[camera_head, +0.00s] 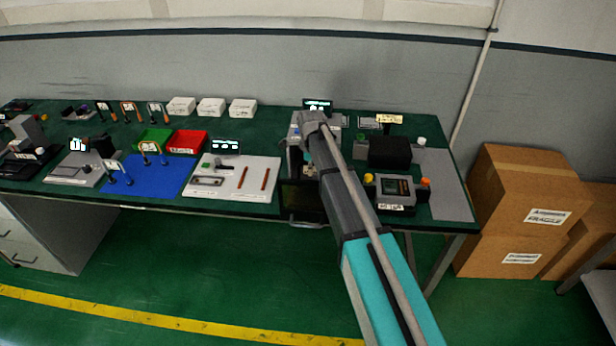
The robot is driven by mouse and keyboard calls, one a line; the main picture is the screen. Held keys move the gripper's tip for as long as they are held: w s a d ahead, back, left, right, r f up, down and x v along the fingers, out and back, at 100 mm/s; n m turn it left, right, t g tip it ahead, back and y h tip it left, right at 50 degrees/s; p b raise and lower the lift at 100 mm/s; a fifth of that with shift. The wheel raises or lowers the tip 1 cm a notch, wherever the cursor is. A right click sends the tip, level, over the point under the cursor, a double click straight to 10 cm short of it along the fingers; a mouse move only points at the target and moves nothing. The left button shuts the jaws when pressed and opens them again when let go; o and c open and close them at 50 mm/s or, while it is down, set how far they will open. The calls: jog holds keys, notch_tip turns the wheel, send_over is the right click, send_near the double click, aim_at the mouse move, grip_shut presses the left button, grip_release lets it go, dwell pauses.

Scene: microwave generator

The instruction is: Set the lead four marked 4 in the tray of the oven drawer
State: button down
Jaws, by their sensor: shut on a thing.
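My gripper (309,171) is partly visible beside my arm, small and in shadow. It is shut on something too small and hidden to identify. It is right above or behind a dark box-like part (302,198) at the table's front edge, which looks like the oven drawer. My arm covers its right side, and I cannot see into its tray. The numbers are too small to read, so I cannot pick out lead four.
A white board (262,166) with two brown rods lies left of the oven. A black box (389,152) and a grey device (397,189) stand right. The grey mat (441,185) has free room.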

jog(key=shift+f+b, duration=0.75)
jog(key=shift+f, duration=0.35)
jog(key=shift+f, duration=0.15)
jog(key=c, duration=0.7)
grip_release()
jog(key=shift+c, duration=0.2)
jog(key=shift+r, duration=0.2)
notch_tip(320, 180, up, 12)
jog(key=p, duration=1.2)
